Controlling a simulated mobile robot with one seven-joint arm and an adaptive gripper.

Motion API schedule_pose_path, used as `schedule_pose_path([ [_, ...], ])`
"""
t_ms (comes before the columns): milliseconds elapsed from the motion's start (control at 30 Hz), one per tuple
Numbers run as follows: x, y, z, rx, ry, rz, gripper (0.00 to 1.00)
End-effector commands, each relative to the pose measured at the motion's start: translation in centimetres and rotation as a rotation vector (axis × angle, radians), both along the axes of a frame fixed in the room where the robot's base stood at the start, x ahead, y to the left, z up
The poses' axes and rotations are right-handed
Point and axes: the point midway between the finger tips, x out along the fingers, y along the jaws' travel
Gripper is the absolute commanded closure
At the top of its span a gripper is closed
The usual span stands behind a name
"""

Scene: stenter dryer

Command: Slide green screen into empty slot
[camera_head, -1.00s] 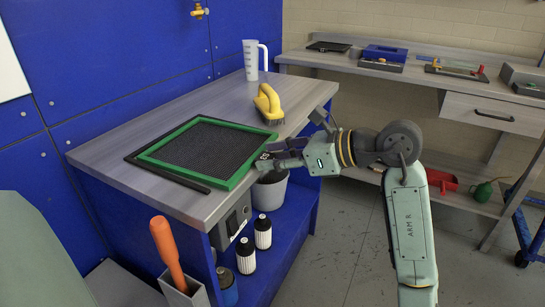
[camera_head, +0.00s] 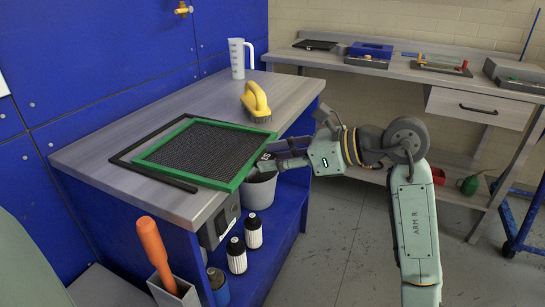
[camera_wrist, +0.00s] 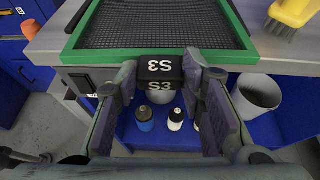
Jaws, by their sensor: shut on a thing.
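The green screen (camera_head: 196,150), a green frame around dark mesh, lies roughly flat at the front right of the workbench top. Its near right corner reaches out past the bench edge. In the wrist view the screen (camera_wrist: 166,24) fills the top, with a black tab (camera_wrist: 160,68) marked S3 on its near side. My gripper (camera_head: 267,166) is beside the screen's right edge, its fingers shut on the tab; the wrist view shows one finger on each side. A thin black frame (camera_head: 157,176) lies partly under the screen. I cannot make out an empty slot.
A grey bucket (camera_head: 260,190) and black-and-white bottles (camera_head: 236,254) sit on the blue shelf below. An orange-handled tool (camera_head: 157,254) rises at the front. The far bench (camera_head: 395,72) holds trays.

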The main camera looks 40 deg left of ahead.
Motion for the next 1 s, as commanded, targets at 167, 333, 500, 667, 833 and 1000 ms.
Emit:
schedule_pose_path([
  [167, 0.2, -0.6, 0.0, 0.001, 0.000, -0.002, 0.97],
  [333, 0.4, -1.0, 0.0, 0.001, 0.000, -0.003, 0.97],
  [500, 0.5, -1.5, 0.0, 0.001, 0.000, -0.002, 0.97],
  [667, 0.5, -1.8, 0.0, 0.001, 0.000, -0.002, 0.97],
  [833, 0.5, -1.8, 0.0, 0.001, 0.000, -0.002, 0.97],
  [1000, 0.5, -1.8, 0.0, 0.001, 0.001, -0.001, 0.58],
])
